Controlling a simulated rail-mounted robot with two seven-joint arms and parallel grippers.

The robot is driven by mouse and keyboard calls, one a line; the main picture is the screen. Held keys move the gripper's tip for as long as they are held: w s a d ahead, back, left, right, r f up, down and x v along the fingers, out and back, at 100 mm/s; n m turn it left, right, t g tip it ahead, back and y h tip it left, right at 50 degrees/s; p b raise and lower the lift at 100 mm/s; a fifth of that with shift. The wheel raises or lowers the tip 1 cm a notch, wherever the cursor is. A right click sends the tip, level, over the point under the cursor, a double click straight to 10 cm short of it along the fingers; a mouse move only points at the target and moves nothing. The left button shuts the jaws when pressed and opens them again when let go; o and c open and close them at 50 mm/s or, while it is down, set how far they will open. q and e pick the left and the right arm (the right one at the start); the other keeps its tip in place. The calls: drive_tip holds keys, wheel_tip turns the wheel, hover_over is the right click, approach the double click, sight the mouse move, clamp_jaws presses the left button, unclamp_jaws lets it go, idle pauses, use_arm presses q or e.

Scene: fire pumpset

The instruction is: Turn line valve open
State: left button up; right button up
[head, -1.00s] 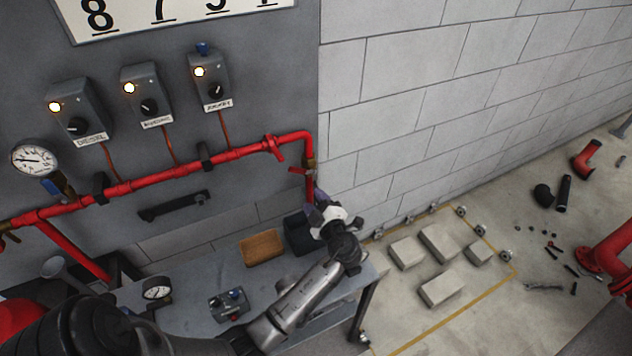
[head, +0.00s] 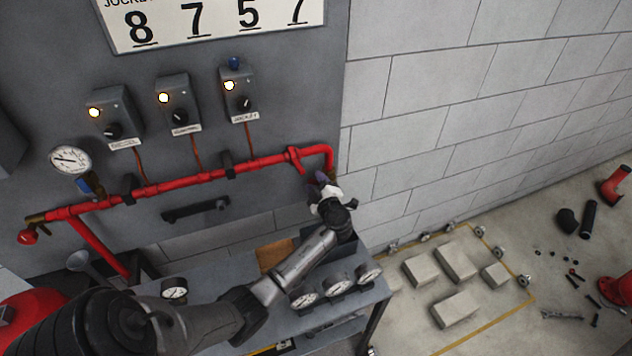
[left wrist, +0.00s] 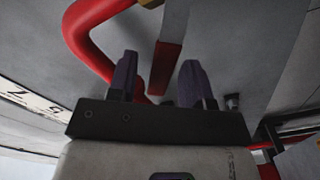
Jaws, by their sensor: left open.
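The red pipe (head: 262,163) runs along the grey panel and bends down at its right end. A red handle (head: 294,158) sits on the pipe before the bend. Below the bend, my left gripper (head: 318,187) covers most of the valve there. In the left wrist view, the bent red pipe (left wrist: 78,32) comes down to a brass fitting (left wrist: 150,3). A flat lever with a red end (left wrist: 166,72) shows between the two purple fingers of my left gripper (left wrist: 160,66). The fingers are apart; I cannot tell whether they touch the lever. My right gripper is out of view.
A grey bench (head: 236,322) stands below the pipe, with gauges (head: 337,287) and an orange-brown tray (head: 273,256) on it. A block wall (head: 440,110) is close on the right. Grey blocks (head: 455,262) and loose pipe parts (head: 590,219) lie on the floor.

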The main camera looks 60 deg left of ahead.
use_arm(q)
drive_tip(key=shift+a, duration=0.3)
clamp_jaws()
idle(0.4)
